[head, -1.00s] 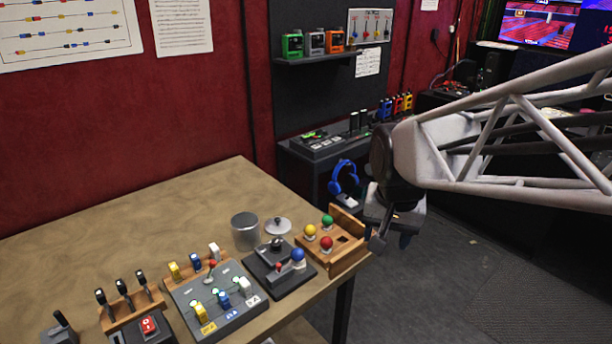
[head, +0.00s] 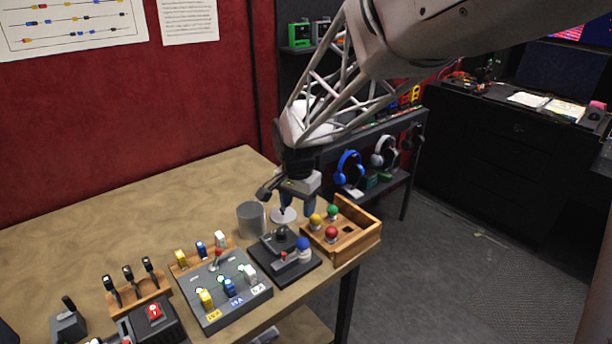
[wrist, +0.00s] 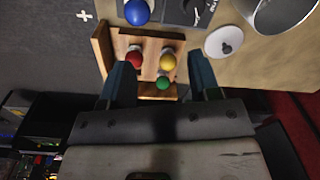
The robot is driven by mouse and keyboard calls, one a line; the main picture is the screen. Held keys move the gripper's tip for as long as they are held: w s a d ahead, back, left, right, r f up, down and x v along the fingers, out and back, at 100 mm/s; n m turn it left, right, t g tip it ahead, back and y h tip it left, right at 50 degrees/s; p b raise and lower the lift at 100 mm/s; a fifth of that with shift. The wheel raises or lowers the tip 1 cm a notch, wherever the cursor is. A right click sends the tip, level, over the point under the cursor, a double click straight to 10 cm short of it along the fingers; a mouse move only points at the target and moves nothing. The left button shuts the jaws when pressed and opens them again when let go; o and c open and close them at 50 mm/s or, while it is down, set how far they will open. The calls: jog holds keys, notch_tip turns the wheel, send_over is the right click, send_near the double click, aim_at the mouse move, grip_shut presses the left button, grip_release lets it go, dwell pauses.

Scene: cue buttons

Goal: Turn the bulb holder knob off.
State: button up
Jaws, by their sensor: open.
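The bulb holder (head: 262,253) is a dark square base near the table's right front edge. It carries a blue bulb (head: 303,244), a small red-tipped part and a dark round knob (head: 281,234). In the wrist view the blue bulb (wrist: 137,12) and part of the dark base (wrist: 172,14) show at the top edge, cut off. My gripper (head: 297,208) is open and empty, pointing down above the table behind the bulb holder, apart from it. In the wrist view its two blue fingers (wrist: 160,66) flank the wooden box with the coloured bulbs.
A wooden box (head: 362,243) with yellow, red and green bulbs stands right of the holder. A grey metal cup (head: 251,219) and white lid (head: 283,216) stand behind it. A grey switch panel (head: 215,312) lies to the left. The back left tabletop (head: 130,215) is clear.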

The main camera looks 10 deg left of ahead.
send_over(281, 232)
notch_tip(281, 232, down, 3)
jog(key=shift+f+m, duration=0.1)
jog(key=shift+m, duration=0.2)
jog(key=shift+f, duration=3.85)
jog(key=shift+c, duration=0.5)
jog(key=c, duration=0.8)
